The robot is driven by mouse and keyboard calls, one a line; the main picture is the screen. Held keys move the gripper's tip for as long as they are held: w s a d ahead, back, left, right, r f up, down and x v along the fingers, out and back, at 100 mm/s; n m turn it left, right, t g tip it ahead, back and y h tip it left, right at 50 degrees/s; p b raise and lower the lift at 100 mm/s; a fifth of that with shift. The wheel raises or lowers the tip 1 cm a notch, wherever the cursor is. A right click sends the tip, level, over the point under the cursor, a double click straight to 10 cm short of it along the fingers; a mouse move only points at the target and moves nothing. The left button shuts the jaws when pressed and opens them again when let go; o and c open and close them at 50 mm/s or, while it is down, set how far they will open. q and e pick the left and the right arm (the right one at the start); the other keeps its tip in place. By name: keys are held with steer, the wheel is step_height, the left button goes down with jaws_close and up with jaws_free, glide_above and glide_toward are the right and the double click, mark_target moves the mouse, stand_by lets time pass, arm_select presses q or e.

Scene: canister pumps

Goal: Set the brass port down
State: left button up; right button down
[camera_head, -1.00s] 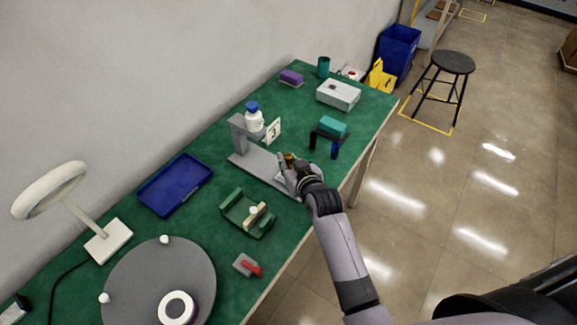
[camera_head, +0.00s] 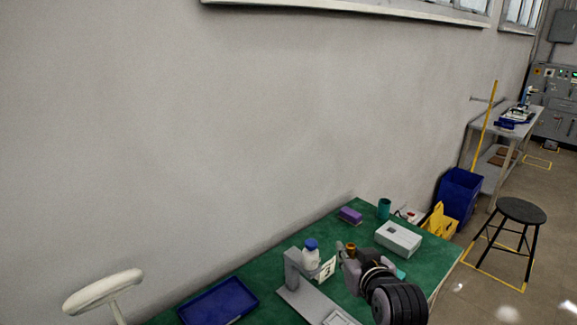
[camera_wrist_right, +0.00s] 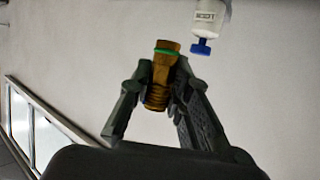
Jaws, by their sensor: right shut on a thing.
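The brass port (camera_wrist_right: 160,78) is a small ribbed brass cylinder with a green ring near one end. In the right wrist view it sits between the two fingers of my right gripper (camera_wrist_right: 158,92), which is shut on it. In the head view the brass port (camera_head: 351,248) shows at the tip of my right gripper (camera_head: 350,258), raised above the green table (camera_head: 270,272), beside the grey stand (camera_head: 296,275). My left gripper is in neither view.
A white bottle with blue cap (camera_head: 310,254) is at the grey stand, with a numbered card (camera_head: 326,269) beside it. A blue tray (camera_head: 222,302), white lamp (camera_head: 103,291), grey box (camera_head: 398,238), purple block (camera_head: 351,215) and teal cup (camera_head: 384,208) are around. A wall runs behind.

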steer(key=s+d+r+h, duration=0.1)
steer(key=s+d+r, duration=0.1)
steer(key=s+r, duration=0.65)
steer(key=y, duration=0.1)
glide_above(338, 322)
step_height(338, 322, down, 10)
steer(key=shift+a+f, duration=0.1)
steer(key=shift+f, duration=0.05)
step_height(338, 322, down, 20)
steer(key=shift+r+p, duration=0.2)
steer(key=shift+p, duration=0.3)
steer(key=shift+f, duration=0.2)
steer(key=c, duration=1.5)
jaws_free()
